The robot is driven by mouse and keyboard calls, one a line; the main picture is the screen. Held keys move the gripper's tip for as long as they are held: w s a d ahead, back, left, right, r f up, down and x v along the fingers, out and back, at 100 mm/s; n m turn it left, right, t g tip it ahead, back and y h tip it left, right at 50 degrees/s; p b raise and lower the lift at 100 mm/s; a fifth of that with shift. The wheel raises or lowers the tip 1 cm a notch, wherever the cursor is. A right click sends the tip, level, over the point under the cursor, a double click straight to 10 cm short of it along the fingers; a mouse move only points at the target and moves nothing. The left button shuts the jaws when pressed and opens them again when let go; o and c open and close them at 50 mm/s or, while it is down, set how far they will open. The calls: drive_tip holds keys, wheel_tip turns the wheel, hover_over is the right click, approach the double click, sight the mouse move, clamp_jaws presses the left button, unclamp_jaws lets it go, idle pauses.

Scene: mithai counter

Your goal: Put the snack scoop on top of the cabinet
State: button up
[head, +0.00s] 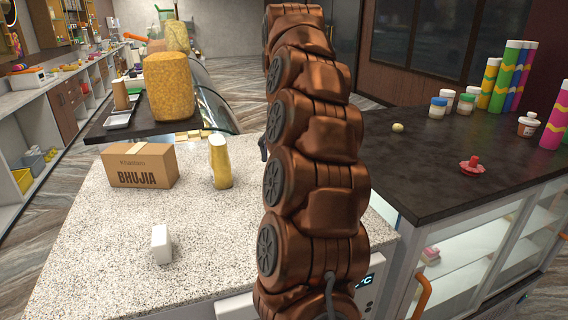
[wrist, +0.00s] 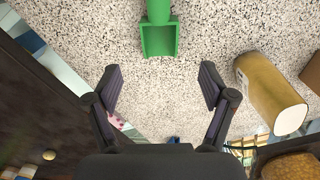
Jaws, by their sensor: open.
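The green snack scoop (wrist: 158,38) lies on the speckled counter at the top middle of the wrist view. Its square open pan faces my gripper, and its handle runs out of the frame. My gripper (wrist: 160,82) is open and empty, with its fingertips short of the pan and apart from it. In the head view my arm hides the scoop and most of the gripper. The cabinet (head: 440,158), with a dark top and glass front, stands at the right in the head view. Its dark top also shows at the left of the wrist view (wrist: 35,95).
The speckled counter (head: 100,240) holds a BHUJIA box (head: 140,166), a yellow packet (head: 220,162) and a white block (head: 161,245). On the cabinet top are a red object (head: 472,165), a small yellowish ball (head: 398,127), jars and colourful tubes; its middle is mostly clear.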

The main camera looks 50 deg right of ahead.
drive_tip(key=shift+r+p, duration=0.6)
drive_tip(key=shift+r, duration=0.35)
drive_tip(key=shift+a, duration=0.1)
drive_tip(key=s+a+f+n, duration=0.1)
drive_tip(key=a+f+n, duration=0.1)
drive_tip(key=a, duration=0.5)
drive_tip(key=s+a+f+n, duration=0.1)
drive_tip(key=a+f+n, duration=0.1)
drive_tip(key=a, duration=0.5)
drive_tip(key=s+a+f+n, duration=0.1)
drive_tip(key=a+n, duration=0.1)
drive_tip(key=a, duration=0.5)
drive_tip(key=shift+a+f+g, duration=0.1)
drive_tip(key=shift+f+g, duration=0.2)
drive_tip(key=shift+f, duration=0.1)
drive_tip(key=s+a+f+n, duration=0.1)
drive_tip(key=s+a+f, duration=0.3)
drive_tip(key=s+a, duration=0.1)
drive_tip(key=s+a+f+n, duration=0.1)
drive_tip(key=s+a+f, duration=0.1)
drive_tip(key=s+a, duration=0.1)
drive_tip(key=shift+a+n+g, duration=0.1)
drive_tip(key=shift+n+g, duration=0.2)
drive_tip(key=s+a+f+n, duration=0.1)
drive_tip(key=s+a+f, duration=0.3)
drive_tip(key=s+f, duration=0.3)
drive_tip(key=s, duration=0.3)
drive_tip(key=shift+n+g, duration=0.3)
drive_tip(key=shift+s, duration=0.1)
